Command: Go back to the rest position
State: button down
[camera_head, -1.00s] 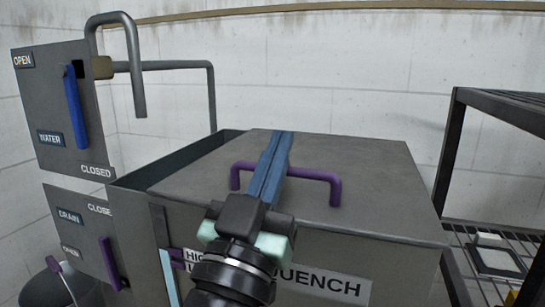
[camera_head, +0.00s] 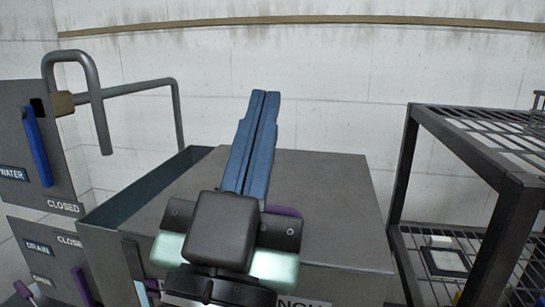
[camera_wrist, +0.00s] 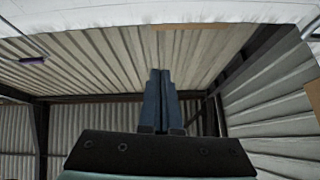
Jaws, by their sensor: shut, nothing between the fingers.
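My gripper (camera_head: 265,98) is shut and empty, its two blue fingers side by side and pointing up in front of the tank lid. It also shows in the wrist view (camera_wrist: 160,75), against the ribbed wall and roof.
At left are the water panel with its blue lever (camera_head: 38,145) and the drain panel with a purple lever (camera_head: 82,284). A bent grey pipe (camera_head: 100,115) rises there. A dark wire rack (camera_head: 405,180) stands at right. The space above the tank is clear.

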jog(key=s+r+n+t+y+p, duration=0.1)
jog(key=r+y+p, duration=0.1)
jog(key=r+p, duration=1.9)
jog(key=s+d+r+n+t+y+p, duration=0.1)
jog(key=s+r+n+y+p, duration=0.1)
jog(key=r+p, duration=2)
notch_tip(320, 180, up, 10)
jog(key=shift+d+r, duration=0.25)
